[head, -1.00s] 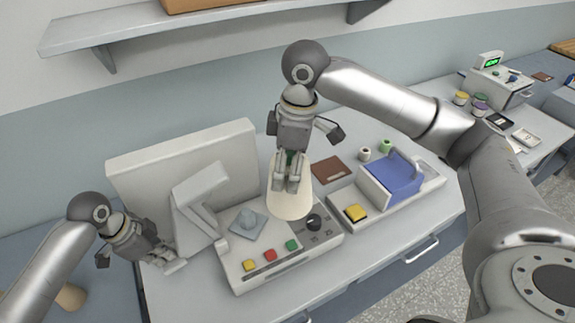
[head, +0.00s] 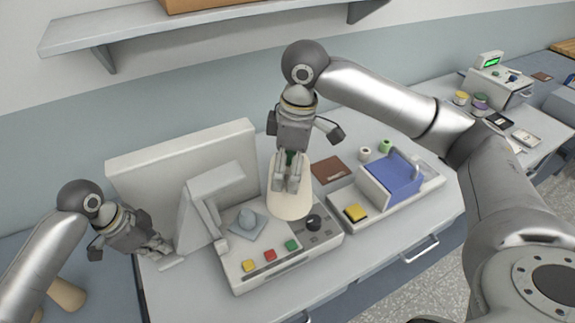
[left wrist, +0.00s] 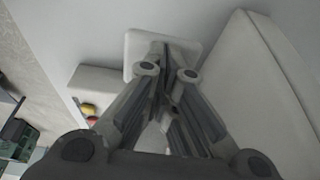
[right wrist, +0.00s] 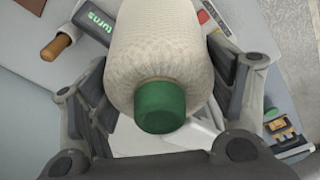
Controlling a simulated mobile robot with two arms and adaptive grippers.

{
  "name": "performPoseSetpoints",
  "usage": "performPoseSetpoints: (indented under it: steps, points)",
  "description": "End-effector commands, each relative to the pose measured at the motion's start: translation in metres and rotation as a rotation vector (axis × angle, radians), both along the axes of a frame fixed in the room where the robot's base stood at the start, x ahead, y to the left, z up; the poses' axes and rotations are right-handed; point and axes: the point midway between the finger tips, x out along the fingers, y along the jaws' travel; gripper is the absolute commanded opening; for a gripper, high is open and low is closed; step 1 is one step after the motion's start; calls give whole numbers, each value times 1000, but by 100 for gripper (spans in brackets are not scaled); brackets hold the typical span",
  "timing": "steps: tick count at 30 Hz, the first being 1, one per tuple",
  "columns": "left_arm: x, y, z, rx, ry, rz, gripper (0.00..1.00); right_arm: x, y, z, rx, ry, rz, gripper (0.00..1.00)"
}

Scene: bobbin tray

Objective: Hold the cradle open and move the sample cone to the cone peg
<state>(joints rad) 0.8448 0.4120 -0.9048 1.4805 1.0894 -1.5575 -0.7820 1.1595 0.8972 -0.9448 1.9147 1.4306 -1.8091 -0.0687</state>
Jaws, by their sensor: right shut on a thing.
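The sample cone (head: 291,203), cream with a green top, is in my right gripper (head: 286,182). The right wrist view shows its wound body (right wrist: 160,45) and green end (right wrist: 160,106) between the fingers. The cradle (head: 217,182) is a pale hinged arm in front of the white machine housing, left of the peg. My left gripper (head: 168,255) is beside the cradle's lower left; its fingertips (left wrist: 166,50) come together before a pale plate. Contact with the cradle is unclear.
The tall white housing (head: 145,165) stands behind the cradle. A shelf (head: 200,27) hangs above.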

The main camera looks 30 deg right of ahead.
Motion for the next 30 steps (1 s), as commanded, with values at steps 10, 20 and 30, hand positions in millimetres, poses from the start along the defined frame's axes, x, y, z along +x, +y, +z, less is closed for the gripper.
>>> performPoseSetpoints:
  steps: [10, 20, 30]
  points:
    - [0, 0, 7, 1, 0, 0, 0, 0, 0, 1, 0, -1, 0, 24]
    - [0, 0, 19, 1, -1, -1, 0, 0, 0, 1, 0, -1, 0, 24]
    - [0, 0, 36, 0, -2, 1, 0, 0, 0, 1, 0, -1, 0, 24]
